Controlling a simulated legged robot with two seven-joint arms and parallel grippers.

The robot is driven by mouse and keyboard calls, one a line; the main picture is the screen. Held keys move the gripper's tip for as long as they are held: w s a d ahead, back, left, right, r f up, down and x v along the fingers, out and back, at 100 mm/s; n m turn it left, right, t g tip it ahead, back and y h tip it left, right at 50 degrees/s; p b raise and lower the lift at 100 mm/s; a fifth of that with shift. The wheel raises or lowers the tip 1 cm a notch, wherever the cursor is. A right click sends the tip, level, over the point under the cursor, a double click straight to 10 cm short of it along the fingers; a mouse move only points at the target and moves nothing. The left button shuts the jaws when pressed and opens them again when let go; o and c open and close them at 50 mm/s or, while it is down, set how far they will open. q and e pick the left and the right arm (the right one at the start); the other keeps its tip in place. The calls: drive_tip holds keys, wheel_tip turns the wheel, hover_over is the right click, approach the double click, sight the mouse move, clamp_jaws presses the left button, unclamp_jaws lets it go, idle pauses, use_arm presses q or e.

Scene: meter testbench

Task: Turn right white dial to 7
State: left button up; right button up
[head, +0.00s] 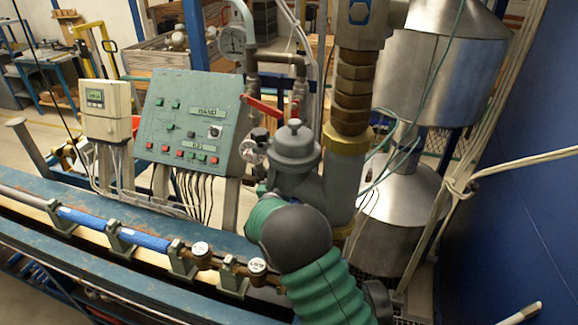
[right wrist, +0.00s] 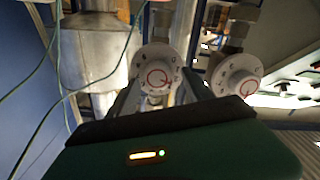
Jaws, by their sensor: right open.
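Two white round dials sit on the pipe fittings along the bench: the left white dial (head: 201,248) and the right white dial (head: 257,266). The right wrist view looks from the opposite orientation, so the right white dial (right wrist: 157,68) is on its left and the left white dial (right wrist: 237,76) on its right. Both faces carry a red ring mark; their numbers are too small to read. My right gripper (right wrist: 161,88) is open, with the right dial seen between its fingers; contact cannot be told. In the head view its fingers are hidden. My left gripper is not in view.
A green control panel (head: 192,122) and a beige meter box (head: 107,110) stand behind the bench. A grey valve (head: 295,148) with thick vertical piping and metal tanks (head: 400,215) is close to my right arm. A blue pipe (head: 110,231) runs left of the dials.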

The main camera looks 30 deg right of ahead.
drive_tip(key=shift+w+d+f, duration=0.1)
drive_tip(key=shift+d+f, duration=0.1)
drive_tip(key=shift+d, duration=0.4)
drive_tip(key=shift+c, duration=1.3)
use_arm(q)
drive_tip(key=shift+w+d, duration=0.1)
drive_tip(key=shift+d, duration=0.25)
use_arm(e)
clamp_jaws()
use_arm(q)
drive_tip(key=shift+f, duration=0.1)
